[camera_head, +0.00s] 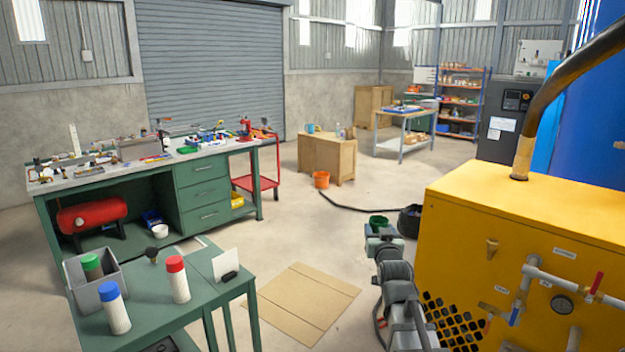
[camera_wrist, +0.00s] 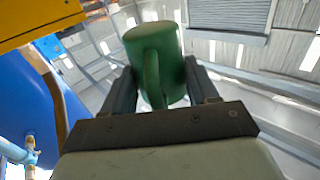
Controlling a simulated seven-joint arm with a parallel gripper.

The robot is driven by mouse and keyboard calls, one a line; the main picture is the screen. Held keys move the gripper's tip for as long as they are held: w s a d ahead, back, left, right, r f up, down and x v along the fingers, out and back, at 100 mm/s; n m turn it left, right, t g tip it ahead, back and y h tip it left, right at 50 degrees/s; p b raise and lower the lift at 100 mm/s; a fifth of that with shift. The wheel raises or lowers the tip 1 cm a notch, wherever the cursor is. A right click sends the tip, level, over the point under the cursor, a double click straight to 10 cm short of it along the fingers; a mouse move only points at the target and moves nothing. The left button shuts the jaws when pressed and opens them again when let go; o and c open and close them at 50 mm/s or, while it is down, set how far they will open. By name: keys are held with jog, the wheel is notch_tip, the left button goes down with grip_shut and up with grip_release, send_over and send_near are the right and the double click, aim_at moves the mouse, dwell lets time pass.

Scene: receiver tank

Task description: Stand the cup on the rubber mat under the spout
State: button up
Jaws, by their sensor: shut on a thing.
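A green cup (camera_head: 378,220) is held in my gripper (camera_head: 381,239), out over the floor to the left of the yellow machine. Its open top faces up in the head view. In the wrist view, the cup (camera_wrist: 170,60) sits between the two dark fingers of my gripper (camera_wrist: 163,88), with its handle turned towards the camera. The fingers are shut on its sides. White pipework (camera_head: 560,282) with a red and a blue valve handle and a gauge is on the machine's front. I cannot make out the rubber mat or tell which part is the spout.
The yellow machine (camera_head: 530,215) fills the right side, with a thick dark pipe (camera_head: 550,90) rising from its top. A black bucket (camera_head: 409,221) stands behind the cup. Flat cardboard (camera_head: 300,300) lies on the floor. A green table (camera_head: 150,290) holds capped bottles at lower left.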

jog(key=s+d+f+m+g+h, duration=0.1)
jog(key=s+d+f+m+h, duration=0.2)
jog(key=d, duration=0.9)
jog(key=s+d+f+m+h, duration=0.15)
jog(key=d+f, duration=0.35)
jog(key=d, duration=0.6)
jog(key=s+d+f+m+g+h, duration=0.1)
jog(key=s+d+f+h, duration=0.25)
jog(key=d, duration=0.85)
jog(key=s+d+f+m+g+h, duration=0.3)
jog(key=s+d+f, duration=1.2)
jog(key=d, duration=0.4)
jog(key=s+d+f+m+g+h, duration=0.3)
jog(key=s+d+f+g+h, duration=0.1)
jog(key=s+d+f, duration=1.25)
jog(key=w+d+r+n+t+y, duration=0.2)
jog(key=w+r+t, duration=0.1)
jog(key=w, duration=0.4)
jog(key=shift+w+r+t+y, duration=0.15)
jog(key=shift+r+t+y, duration=0.15)
jog(key=shift+r, duration=0.5)
jog(key=shift+n, duration=0.25)
